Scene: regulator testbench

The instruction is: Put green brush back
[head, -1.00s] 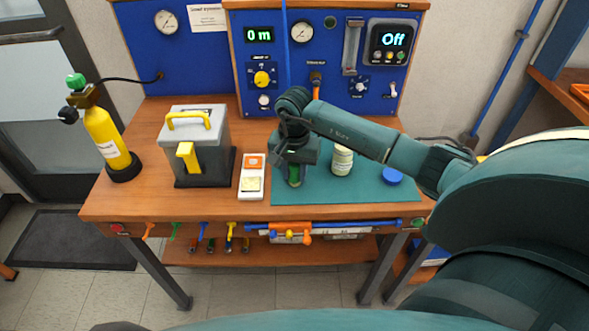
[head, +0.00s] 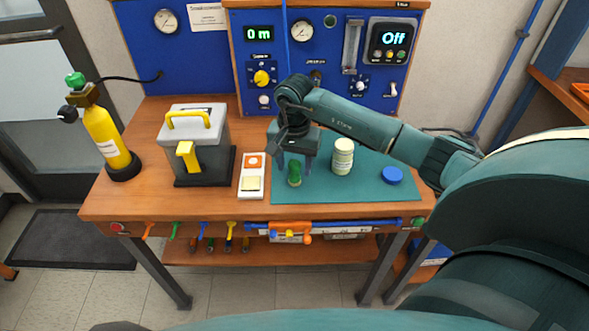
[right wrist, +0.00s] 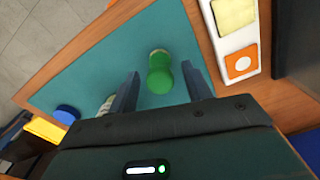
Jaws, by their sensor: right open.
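A short green piece (head: 294,176), which I take for the green brush, stands on the teal mat (head: 345,190) near its left side. No bristles can be made out on it. My right gripper (head: 294,168) is open just above and behind it, fingers pointing down. In the right wrist view the green brush (right wrist: 160,75) shows between the two spread fingers of the gripper (right wrist: 159,73), with gaps on both sides. A green hook or handle (head: 176,230) is on the table's front edge, among orange, blue and yellow ones. My left gripper is out of view.
A cream jar (head: 342,157) stands right of the gripper, and a blue cap (head: 392,175) lies farther right. A white tray with orange and yellow pads (head: 251,182) is at the left. A grey box (head: 197,140) stands beyond it. The mat's front right is clear.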

